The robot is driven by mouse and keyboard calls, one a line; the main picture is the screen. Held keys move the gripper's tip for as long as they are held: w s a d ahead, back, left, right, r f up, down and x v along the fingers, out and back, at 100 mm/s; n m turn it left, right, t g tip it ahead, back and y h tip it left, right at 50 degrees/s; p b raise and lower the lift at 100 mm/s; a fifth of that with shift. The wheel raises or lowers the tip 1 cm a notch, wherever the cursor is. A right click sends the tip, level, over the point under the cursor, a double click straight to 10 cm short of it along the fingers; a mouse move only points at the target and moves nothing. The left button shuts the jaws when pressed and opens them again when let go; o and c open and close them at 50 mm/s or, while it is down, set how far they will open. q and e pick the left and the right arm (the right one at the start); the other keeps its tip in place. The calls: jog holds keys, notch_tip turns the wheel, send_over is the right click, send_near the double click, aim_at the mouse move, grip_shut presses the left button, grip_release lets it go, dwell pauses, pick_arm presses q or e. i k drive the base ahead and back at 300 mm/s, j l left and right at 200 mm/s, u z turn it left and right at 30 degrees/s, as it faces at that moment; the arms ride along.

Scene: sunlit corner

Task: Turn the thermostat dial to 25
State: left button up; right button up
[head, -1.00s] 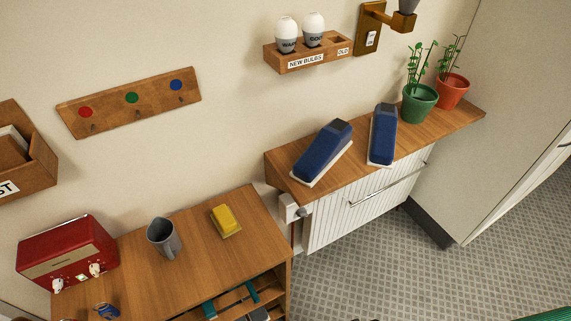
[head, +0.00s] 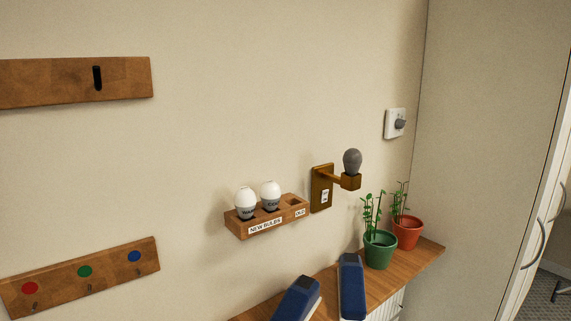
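The thermostat (head: 395,124) is a small white plate on the wall at the right, close to the corner with the tall pale cabinet. Its round grey dial (head: 400,124) sticks out from the plate. The numbers and the dial's setting are too small to read.
The tall cabinet (head: 480,150) stands at right.

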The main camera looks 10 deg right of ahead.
aim_at(400, 124)
jog(key=i+l, duration=0.1)
jog(key=l, duration=0.3)
jog(key=i+l+z, duration=0.1)
jog(key=l, duration=0.25)
jog(key=i+l, duration=0.2)
jog(key=l, duration=0.2)
jog(key=i+l, duration=0.1)
jog(key=l, duration=0.3)
jog(key=i+l+z, duration=0.1)
jog(key=l, duration=0.25)
